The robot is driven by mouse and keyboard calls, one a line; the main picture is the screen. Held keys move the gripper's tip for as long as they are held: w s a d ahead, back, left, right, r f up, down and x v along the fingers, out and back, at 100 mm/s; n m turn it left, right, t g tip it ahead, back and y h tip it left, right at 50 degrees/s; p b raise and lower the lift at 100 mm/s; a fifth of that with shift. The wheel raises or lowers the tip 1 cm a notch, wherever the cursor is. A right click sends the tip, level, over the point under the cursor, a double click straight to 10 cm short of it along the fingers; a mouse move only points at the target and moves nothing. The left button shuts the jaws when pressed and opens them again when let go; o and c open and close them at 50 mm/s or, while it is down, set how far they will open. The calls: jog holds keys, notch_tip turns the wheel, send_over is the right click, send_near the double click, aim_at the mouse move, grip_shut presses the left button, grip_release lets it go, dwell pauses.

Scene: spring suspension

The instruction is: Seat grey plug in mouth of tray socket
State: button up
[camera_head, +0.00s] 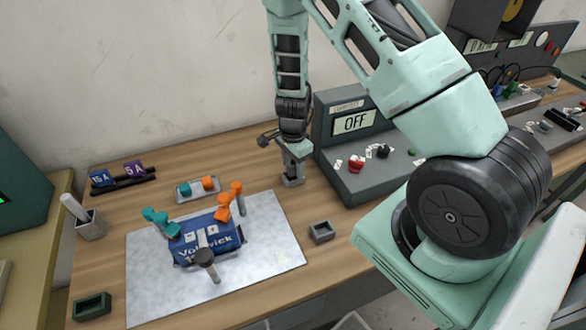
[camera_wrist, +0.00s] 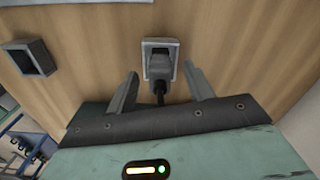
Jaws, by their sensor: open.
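The grey plug (camera_wrist: 160,68) is in the wrist view, with a dark cable stub pointing toward me. It overlaps the mouth of a light grey rectangular socket (camera_wrist: 160,42) on the wooden bench; I cannot tell how deep it sits. My gripper (camera_wrist: 161,70) is open, one finger on each side of the plug, with a visible gap on both sides. In the head view my gripper (camera_head: 293,158) points down just above the grey socket (camera_head: 292,181), beside the OFF panel; the plug cannot be made out clearly there.
The dark sloped OFF panel (camera_head: 354,123) stands close to the right of my gripper. A small open grey box (camera_head: 321,232) lies in front. A metal mat (camera_head: 270,255) with a blue block (camera_head: 207,240) and clamps is to the left. A small tray (camera_head: 197,190) lies behind it.

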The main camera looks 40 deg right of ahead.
jog(key=shift+f, duration=0.35)
grip_shut()
jog(key=shift+r, duration=0.1)
